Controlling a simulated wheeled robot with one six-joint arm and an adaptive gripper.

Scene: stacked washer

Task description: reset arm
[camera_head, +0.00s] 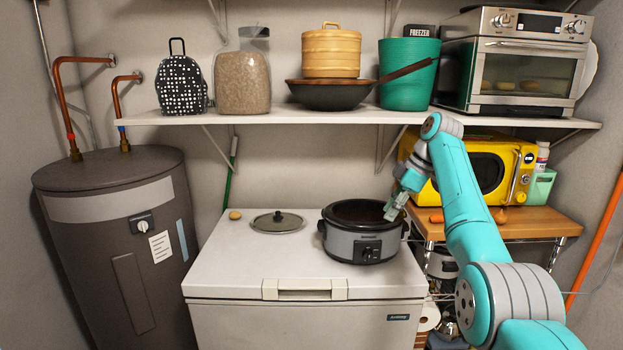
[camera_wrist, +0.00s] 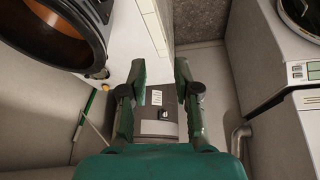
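My gripper (camera_head: 395,206) hangs at the right rim of the grey slow cooker (camera_head: 361,250) in the head view, at the end of my bent teal arm. I cannot tell whether it touches the rim. In the wrist view my gripper (camera_wrist: 161,72) has its two green fingers apart with nothing held between them. The slow cooker (camera_wrist: 64,38) shows its dark rim and brown inside at the upper left there. The slow cooker stands without its lid on the white chest freezer (camera_head: 306,312). The lid (camera_head: 278,221) lies to its left.
A shelf (camera_head: 265,117) with a wok (camera_head: 331,95), a green bin (camera_head: 405,75) and a toaster oven (camera_head: 513,62) runs above. A yellow microwave (camera_head: 487,168) stands on a wooden table (camera_head: 540,222) behind my arm. A water heater (camera_head: 118,245) stands at left.

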